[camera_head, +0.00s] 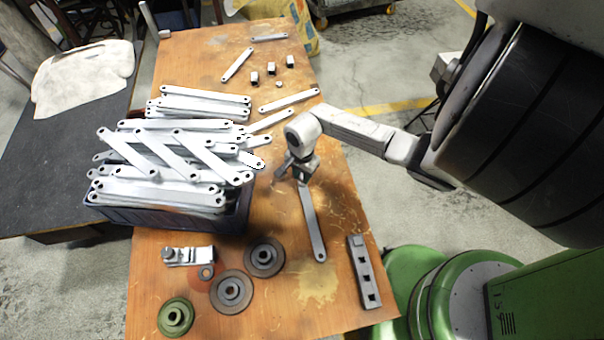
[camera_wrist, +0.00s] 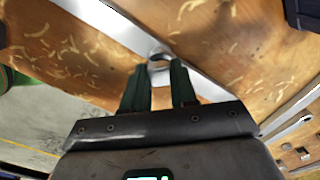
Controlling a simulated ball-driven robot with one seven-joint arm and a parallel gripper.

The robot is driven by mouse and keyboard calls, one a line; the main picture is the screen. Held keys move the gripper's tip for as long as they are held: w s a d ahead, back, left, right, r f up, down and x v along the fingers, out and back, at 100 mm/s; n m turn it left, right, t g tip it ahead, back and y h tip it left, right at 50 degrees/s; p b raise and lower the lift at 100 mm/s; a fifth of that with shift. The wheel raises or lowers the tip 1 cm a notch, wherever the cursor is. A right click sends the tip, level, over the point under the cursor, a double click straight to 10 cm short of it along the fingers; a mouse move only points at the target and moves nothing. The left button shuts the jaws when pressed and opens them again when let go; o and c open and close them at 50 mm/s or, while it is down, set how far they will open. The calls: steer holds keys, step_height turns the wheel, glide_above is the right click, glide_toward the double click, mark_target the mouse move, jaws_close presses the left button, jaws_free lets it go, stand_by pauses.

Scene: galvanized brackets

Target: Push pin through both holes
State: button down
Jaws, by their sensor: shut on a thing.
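My gripper (camera_head: 298,170) is over the middle of the wooden table. In the wrist view its two dark fingers (camera_wrist: 160,72) are closed around a small round silver piece that looks like the pin (camera_wrist: 160,56). Its lower part is hidden by the fingers. A long flat galvanized bar (camera_head: 313,225) lies just below the gripper, and it also runs diagonally behind the fingertips in the wrist view (camera_wrist: 105,18). I cannot tell whether the piece touches the bar or sits in a hole. A small bracket assembly (camera_head: 200,254) with a round knob lies at the lower left.
A dark blue crate (camera_head: 222,222) heaped with galvanized bars stands on the left. Dark round discs (camera_head: 264,257), a green disc (camera_head: 175,316) and a grey block with square holes (camera_head: 362,272) lie near the front. Loose bars and small blocks (camera_head: 271,68) lie toward the back.

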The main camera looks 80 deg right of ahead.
steer(key=shift+f+b, duration=0.6)
steer(key=shift+f, duration=0.15)
steer(key=c, duration=0.8)
jaws_free()
steer(key=shift+r, duration=0.1)
step_height(320, 180, up, 11)
steer(key=p, duration=0.2)
steer(key=shift+f, duration=0.2)
